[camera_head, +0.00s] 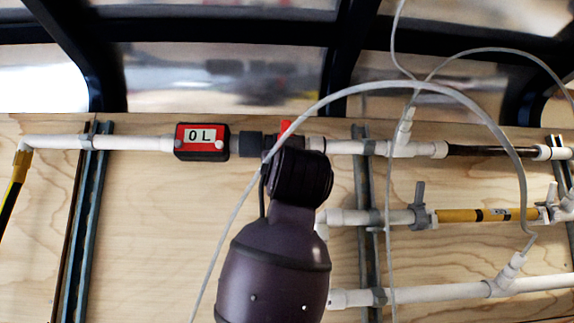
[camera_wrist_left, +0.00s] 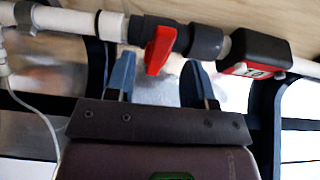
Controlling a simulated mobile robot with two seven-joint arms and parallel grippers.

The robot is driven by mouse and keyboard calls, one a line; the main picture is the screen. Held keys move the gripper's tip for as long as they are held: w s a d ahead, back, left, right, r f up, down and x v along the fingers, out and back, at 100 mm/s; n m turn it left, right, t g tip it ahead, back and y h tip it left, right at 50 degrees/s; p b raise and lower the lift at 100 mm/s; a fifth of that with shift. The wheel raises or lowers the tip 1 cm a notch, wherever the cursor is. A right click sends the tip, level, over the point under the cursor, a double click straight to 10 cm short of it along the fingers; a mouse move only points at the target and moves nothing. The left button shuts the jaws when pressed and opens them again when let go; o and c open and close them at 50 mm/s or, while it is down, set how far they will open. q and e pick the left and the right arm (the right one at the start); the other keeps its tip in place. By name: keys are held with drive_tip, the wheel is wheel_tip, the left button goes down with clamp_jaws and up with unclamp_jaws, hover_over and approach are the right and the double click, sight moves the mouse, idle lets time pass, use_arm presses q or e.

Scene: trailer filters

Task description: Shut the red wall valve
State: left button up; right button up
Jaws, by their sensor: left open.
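The red valve handle (camera_wrist_left: 160,50) sits on a dark valve body (camera_wrist_left: 142,30) in a white pipe. In the left wrist view it lies mostly across the pipe, slightly tilted. In the head view only its red tip (camera_head: 285,127) shows above my arm. My left gripper (camera_wrist_left: 159,68) is open, with one blue finger on each side of the handle in the picture. I see gaps between the handle and both fingers. In the head view my left wrist (camera_head: 300,177) hides the fingers and most of the valve. My right gripper is not in view.
A red and black meter reading "0L" (camera_head: 202,141) sits on the same pipe, left of the valve. White pipes (camera_head: 405,292) with grey valves (camera_head: 419,205) lie to the right.

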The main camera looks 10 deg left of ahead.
use_arm(q)
drive_tip(key=v, duration=0.5)
drive_tip(key=shift+s+d+f+b, duration=0.1)
drive_tip(key=shift+s+f+b, duration=0.05)
drive_tip(key=shift+s+b, duration=0.2)
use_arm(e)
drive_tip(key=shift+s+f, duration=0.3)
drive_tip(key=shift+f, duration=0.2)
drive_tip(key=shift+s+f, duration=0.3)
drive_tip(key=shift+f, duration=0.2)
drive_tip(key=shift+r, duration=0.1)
use_arm(q)
drive_tip(key=shift+w, duration=0.1)
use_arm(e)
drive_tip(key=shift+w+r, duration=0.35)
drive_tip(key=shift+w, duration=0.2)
